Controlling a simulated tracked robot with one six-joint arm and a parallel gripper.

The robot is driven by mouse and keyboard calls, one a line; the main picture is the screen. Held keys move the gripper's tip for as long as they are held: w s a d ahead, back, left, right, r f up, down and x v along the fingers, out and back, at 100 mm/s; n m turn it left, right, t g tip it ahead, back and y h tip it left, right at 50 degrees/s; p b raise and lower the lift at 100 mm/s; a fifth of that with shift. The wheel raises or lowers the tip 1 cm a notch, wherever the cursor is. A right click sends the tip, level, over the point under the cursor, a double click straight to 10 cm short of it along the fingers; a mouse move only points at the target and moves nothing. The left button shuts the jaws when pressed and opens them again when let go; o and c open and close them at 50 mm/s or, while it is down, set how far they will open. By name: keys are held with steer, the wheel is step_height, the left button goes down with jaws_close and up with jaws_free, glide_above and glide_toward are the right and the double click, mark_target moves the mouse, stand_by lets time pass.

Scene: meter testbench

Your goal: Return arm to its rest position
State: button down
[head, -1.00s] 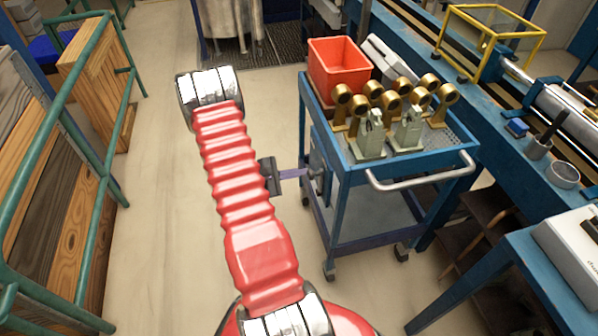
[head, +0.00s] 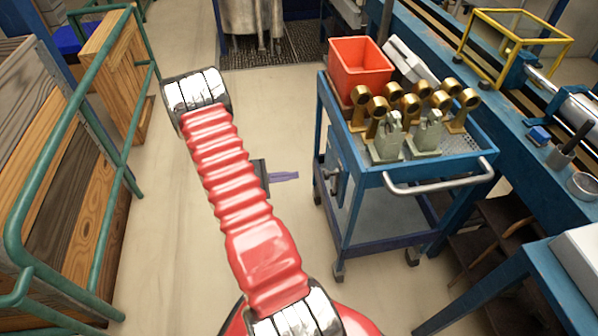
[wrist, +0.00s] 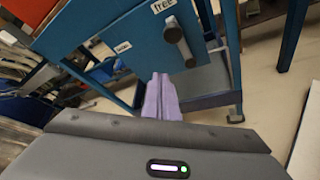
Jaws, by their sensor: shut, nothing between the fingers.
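My gripper (head: 284,177) shows in the head view just right of my red arm, its purple fingers pointing right toward the blue cart. It is shut and empty, with a gap of bare floor between its tips and the cart. In the wrist view the purple fingers (wrist: 161,97) lie together, pointing at the cart's blue side panel. My red ribbed arm extends up and left over the floor, and it hides part of the wrist.
The blue cart (head: 440,180) carries a red bin (head: 360,68) and several brass-ringed parts. A black knob (wrist: 177,36) sticks out of its panel. Green railings (head: 125,170) and wooden crates stand left. A blue bench (head: 410,30) runs along the right. Floor between is clear.

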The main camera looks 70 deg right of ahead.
steer(key=shift+w+a, duration=0.2)
steer(key=shift+a, duration=0.2)
stand_by(0.5)
